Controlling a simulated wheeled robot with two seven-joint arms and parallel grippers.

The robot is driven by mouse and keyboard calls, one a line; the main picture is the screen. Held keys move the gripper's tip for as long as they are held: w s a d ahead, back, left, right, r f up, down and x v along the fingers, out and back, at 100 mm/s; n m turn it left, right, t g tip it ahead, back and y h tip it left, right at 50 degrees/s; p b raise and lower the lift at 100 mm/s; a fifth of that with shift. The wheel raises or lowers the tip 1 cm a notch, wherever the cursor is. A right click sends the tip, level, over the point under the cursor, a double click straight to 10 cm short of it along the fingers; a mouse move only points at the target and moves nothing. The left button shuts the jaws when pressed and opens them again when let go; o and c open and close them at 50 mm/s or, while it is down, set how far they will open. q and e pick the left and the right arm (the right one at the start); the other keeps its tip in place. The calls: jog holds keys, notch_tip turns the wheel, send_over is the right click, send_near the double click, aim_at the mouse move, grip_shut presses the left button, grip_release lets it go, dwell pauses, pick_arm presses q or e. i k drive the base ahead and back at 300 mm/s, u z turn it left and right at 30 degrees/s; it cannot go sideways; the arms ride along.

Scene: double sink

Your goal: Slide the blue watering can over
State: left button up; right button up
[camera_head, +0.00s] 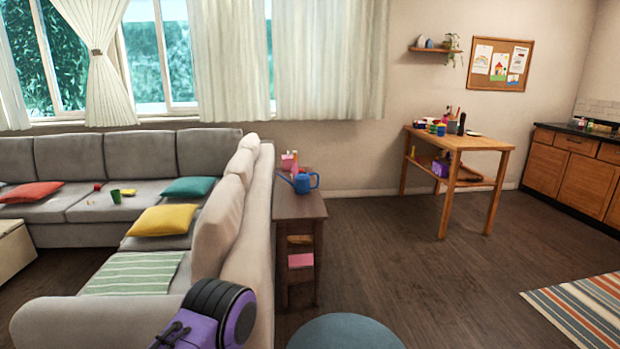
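The blue watering can (303,182) stands upright on top of a narrow dark wooden side table (299,207) behind the sofa's back. Its spout points up and left, and its handle is on the right. Pink and white items (290,160) stand just behind it on the same table. A purple and black part of my own arm shows at the bottom, left of the middle. Neither of my grippers is in view.
The grey sofa (235,225) runs along the left side of the side table. A round blue pouf (346,333) is on the floor in front. A wooden workbench (458,141) stands at the back right. The wooden floor right of the side table is clear.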

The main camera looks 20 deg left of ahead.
aim_at(301, 185)
jog(key=i, duration=1.25)
jog(key=u, duration=1.35)
jog(key=i, duration=0.35)
jog(key=z, duration=0.5)
jog(key=k, duration=0.5)
jog(key=z, duration=0.8)
jog(key=i, duration=5.6)
